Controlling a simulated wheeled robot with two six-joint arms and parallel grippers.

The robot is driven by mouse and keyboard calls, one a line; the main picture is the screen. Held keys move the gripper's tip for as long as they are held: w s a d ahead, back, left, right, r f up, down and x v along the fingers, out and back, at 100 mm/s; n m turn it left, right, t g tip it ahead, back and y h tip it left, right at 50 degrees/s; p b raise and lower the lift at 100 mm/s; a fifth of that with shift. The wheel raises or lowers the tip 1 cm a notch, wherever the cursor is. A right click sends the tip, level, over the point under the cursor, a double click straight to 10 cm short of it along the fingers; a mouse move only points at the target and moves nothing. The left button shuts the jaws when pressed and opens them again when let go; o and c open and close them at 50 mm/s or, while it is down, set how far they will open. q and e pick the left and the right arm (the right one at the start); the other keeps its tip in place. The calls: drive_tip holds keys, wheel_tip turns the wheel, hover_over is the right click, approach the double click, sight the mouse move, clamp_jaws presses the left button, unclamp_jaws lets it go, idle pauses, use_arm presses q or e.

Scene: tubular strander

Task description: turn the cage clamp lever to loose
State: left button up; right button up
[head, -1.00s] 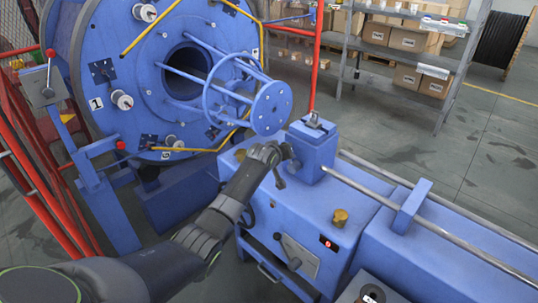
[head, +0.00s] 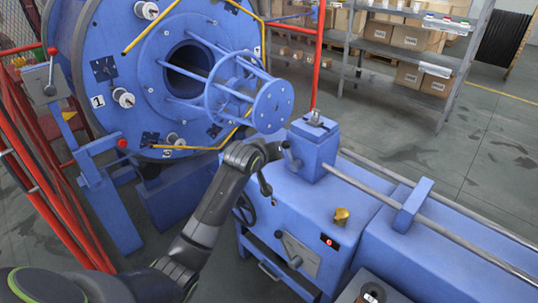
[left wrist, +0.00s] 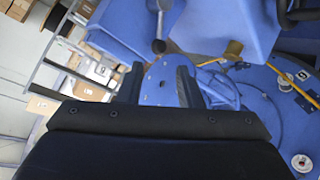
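A short grey lever (head: 291,157) with a dark end is on the left side of the upright blue block in the head view; I take it for the cage clamp lever, though no label is readable. A rod with a dark ball end (left wrist: 158,46) shows in the left wrist view, apart from and beyond the fingers. My left gripper (left wrist: 160,88) is open and empty there, its two black fingers spread before a blue disc. In the head view my left arm ends beside the block, its fingertips not clearly visible. My right gripper is not in view.
The blue cage disc (head: 273,106) and its rods stand just behind my left wrist. The blue machine box carries a panel lever (head: 286,246), a brass knob (head: 341,216) and a handwheel (head: 244,210). A red post (head: 318,60) rises behind the block. Shelves with cartons stand farther back.

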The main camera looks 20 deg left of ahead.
use_arm(q)
drive_tip(key=shift+v, duration=0.95)
